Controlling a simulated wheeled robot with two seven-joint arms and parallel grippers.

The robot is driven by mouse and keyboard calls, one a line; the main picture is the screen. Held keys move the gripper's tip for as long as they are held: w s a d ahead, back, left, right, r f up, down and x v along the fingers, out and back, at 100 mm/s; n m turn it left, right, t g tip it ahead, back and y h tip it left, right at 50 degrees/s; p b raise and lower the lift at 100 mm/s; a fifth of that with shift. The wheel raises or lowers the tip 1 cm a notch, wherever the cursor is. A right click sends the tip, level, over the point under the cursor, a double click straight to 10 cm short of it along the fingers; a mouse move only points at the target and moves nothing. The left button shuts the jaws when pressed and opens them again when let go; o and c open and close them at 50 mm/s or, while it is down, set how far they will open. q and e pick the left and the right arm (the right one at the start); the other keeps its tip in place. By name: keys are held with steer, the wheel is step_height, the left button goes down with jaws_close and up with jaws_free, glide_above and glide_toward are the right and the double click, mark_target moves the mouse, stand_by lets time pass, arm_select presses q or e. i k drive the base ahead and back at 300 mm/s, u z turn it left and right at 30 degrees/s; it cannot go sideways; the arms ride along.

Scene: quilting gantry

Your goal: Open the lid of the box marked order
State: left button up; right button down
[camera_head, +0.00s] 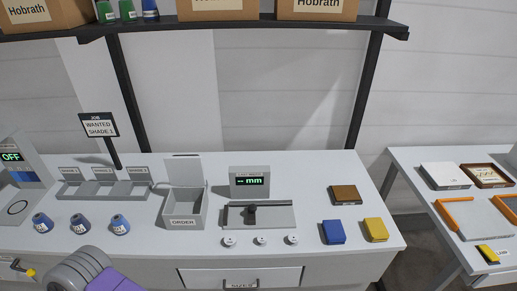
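The grey box marked ORDER (183,223) stands on the white table, left of the middle. Its lid (183,168) stands up at the back edge, and the dark inside of the box shows from above. I cannot see what, if anything, lies on its floor. Neither of my grippers is in view.
A three-part tray (105,189) and several blue spools (81,223) are left of the box. A mm display (250,181) and slide gauge (275,216) are right. Small white discs (261,240) lie in front. A shelf (245,25) runs above.

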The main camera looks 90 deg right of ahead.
mark_target(182, 170)
steer(key=z, duration=2.05)
